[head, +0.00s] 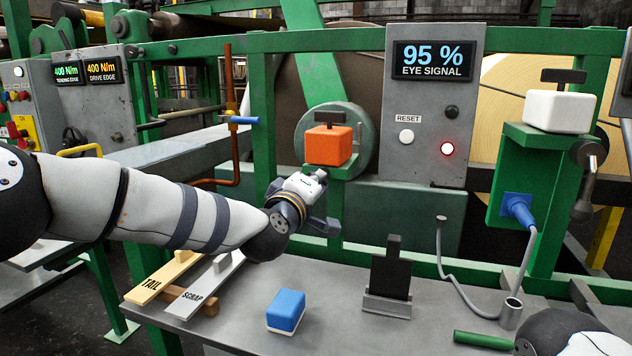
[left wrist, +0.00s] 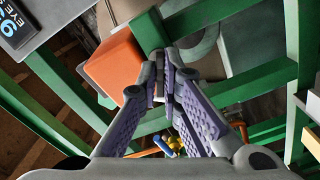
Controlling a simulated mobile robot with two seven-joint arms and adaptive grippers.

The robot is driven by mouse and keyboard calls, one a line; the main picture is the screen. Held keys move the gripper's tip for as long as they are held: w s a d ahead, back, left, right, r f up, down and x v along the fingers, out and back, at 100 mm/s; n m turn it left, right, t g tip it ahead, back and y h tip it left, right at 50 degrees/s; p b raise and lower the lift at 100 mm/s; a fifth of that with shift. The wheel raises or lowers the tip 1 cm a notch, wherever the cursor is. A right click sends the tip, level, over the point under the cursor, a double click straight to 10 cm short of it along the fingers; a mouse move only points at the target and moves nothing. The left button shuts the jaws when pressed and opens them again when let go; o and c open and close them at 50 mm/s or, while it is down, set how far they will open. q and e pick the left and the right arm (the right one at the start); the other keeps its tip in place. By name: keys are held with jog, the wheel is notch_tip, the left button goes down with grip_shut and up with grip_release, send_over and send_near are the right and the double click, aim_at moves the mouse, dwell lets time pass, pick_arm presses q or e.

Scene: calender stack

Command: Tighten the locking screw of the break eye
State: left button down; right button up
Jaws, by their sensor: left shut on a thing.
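The orange box-shaped eye (head: 328,146), with a dark handle on top, sits on a green bracket in the middle of the head view. I take it for the break eye. Its orange body also shows in the left wrist view (left wrist: 112,66). My left gripper (head: 319,178) reaches the front of the bracket, just below the eye. In the left wrist view its fingertips (left wrist: 160,76) are close together beside the orange body, shut on a small part that I take for the locking screw. The fingers hide most of that part, so its turn cannot be seen. My right gripper is out of view.
A white box eye (head: 557,111) stands at right. The bench (head: 345,335) holds a blue block (head: 286,311), a black plate in a stand (head: 391,275) and a green rod (head: 483,341).

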pick_arm(q)
jog(key=c, duration=1.8)
grip_release()
jog(key=shift+o, duration=0.2)
jog(key=v, duration=1.2)
